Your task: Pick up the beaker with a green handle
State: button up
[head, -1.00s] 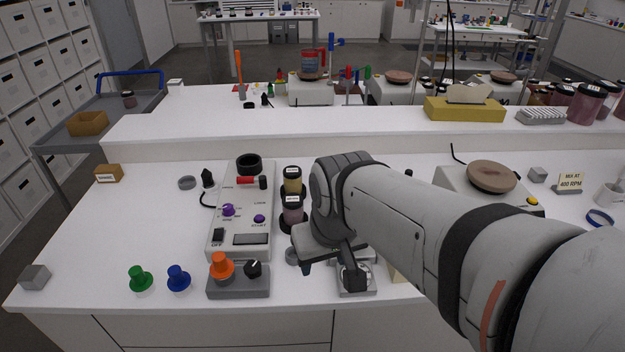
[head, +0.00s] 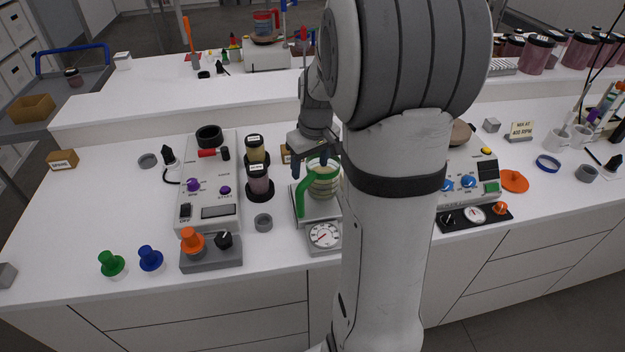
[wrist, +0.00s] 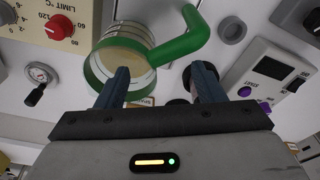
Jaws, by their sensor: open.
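The beaker (head: 325,184) is clear with a green rim and a green handle (head: 303,197), and holds something pale. It stands upright on a scale (head: 324,232) with a round dial, left of my arm in the head view. In the wrist view the beaker (wrist: 124,45) is at upper left, and its handle (wrist: 185,40) reaches up and right. My gripper (wrist: 165,80) is open, with one finger over the beaker's edge and the other right of the handle. In the head view my gripper (head: 320,166) is at the beaker's top; contact cannot be told.
Two dark-lidded jars (head: 258,180) stand left of the beaker, beside a white control box (head: 208,185). A hotplate (head: 472,180) stands to the right, partly behind my arm.

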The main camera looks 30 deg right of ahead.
aim_at(308, 175)
jog(key=f, duration=0.3)
jog(key=f+p, duration=0.1)
jog(key=f, duration=0.1)
jog(key=shift+w+a, duration=0.2)
jog(key=shift+a, duration=0.1)
jog(key=shift+c, duration=0.4)
grip_shut()
jog(key=shift+r, duration=0.1)
